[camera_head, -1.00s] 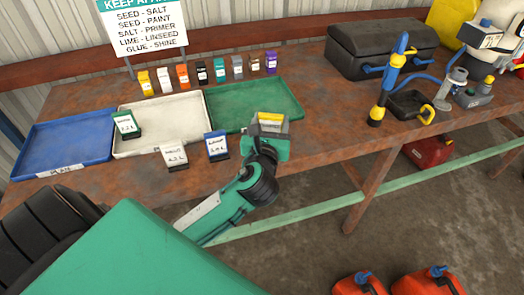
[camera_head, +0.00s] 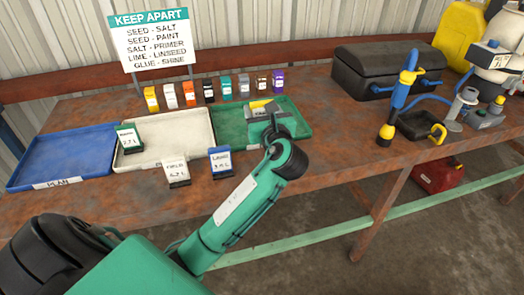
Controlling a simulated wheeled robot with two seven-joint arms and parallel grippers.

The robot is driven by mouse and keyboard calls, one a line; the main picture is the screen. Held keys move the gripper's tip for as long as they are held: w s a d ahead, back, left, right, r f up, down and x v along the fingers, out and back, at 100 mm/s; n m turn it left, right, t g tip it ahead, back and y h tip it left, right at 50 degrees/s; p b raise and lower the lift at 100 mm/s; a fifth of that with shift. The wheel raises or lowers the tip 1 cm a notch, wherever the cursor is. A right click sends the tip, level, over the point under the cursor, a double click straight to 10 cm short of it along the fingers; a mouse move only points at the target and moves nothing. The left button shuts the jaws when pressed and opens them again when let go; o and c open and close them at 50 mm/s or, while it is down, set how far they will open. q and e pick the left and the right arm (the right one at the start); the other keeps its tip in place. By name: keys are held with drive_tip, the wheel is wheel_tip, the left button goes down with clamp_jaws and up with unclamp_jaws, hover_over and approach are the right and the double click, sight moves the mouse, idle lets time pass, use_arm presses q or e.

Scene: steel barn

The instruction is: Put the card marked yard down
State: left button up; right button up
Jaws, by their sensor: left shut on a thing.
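My left gripper (camera_head: 268,122) is over the green tray (camera_head: 300,116) on the bench, shut on a small card (camera_head: 261,104) with a yellow band. I cannot read the card's writing, and the gripper hides much of it. Whether it touches the tray is not clear. A green-topped card (camera_head: 129,138) stands at the left edge of the white tray (camera_head: 165,128). A white card (camera_head: 176,171) and a blue-topped card (camera_head: 220,161) stand along the front of the bench. My right gripper is not in view.
A blue tray (camera_head: 65,160) labelled plan lies at left, its floor bare. A row of several small coloured packets (camera_head: 208,90) stands behind the trays under a keep apart sign (camera_head: 150,45). A black case (camera_head: 375,68) and a blue-handled device (camera_head: 402,95) stand at right.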

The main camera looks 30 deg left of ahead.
use_arm(q)
wheel_tip(320, 180, down, 8)
drive_tip(key=shift+r, duration=0.25)
wheel_tip(320, 180, down, 5)
drive_tip(key=shift+r+b, duration=0.15)
drive_tip(key=shift+b, duration=0.3)
drive_tip(key=o, duration=0.6)
drive_tip(key=shift+f, duration=0.2)
drive_tip(key=o, duration=0.4)
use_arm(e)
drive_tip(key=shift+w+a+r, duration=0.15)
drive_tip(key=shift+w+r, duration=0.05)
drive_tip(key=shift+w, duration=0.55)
use_arm(q)
drive_tip(key=shift+r, duration=0.1)
